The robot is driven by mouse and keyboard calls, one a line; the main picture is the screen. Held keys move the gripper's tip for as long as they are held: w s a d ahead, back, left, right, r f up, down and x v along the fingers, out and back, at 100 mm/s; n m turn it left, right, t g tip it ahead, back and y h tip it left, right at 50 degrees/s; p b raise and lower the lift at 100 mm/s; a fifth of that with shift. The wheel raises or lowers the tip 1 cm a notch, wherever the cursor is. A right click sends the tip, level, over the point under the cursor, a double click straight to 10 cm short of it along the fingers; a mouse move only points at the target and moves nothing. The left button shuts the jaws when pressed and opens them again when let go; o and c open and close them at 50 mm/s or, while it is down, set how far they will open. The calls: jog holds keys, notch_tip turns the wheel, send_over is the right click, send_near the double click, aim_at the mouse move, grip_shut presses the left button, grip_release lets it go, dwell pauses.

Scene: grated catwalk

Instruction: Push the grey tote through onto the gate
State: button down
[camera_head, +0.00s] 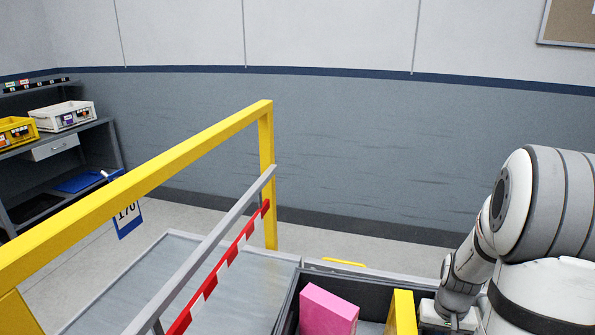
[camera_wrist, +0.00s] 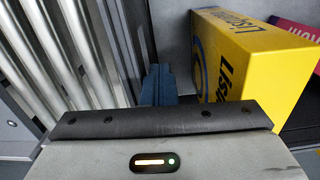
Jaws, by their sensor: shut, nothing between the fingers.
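The grey tote (camera_head: 289,300) is at the bottom centre of the head view, cut off by the lower edge. It holds a pink box (camera_head: 328,312) and a yellow box (camera_head: 402,314). Left of it is a yellow gate frame (camera_head: 140,186) with a grey rail and a red-and-white striped bar (camera_head: 228,258). My gripper (camera_wrist: 157,84) is shut, its dark fingers together and empty in the wrist view, just left of the yellow box (camera_wrist: 262,70). The pink box (camera_wrist: 298,30) shows behind. Whether the fingers touch the tote is unclear.
A flat grey platform (camera_head: 185,265) lies left of the tote, under the striped bar. Shiny parallel bars (camera_wrist: 70,50) run along the left of the wrist view. A shelf (camera_head: 85,135) with yellow and white bins stands at far left. The floor beyond is clear.

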jog(key=s+d, duration=0.2)
jog(key=d, duration=0.6)
jog(key=s+d, duration=0.2)
jog(key=d, duration=0.6)
jog(key=shift+s, duration=0.3)
dwell(1.3)
jog(key=shift+d, duration=0.1)
notch_tip(320, 180, up, 8)
jog(key=p, duration=0.5)
dwell(0.4)
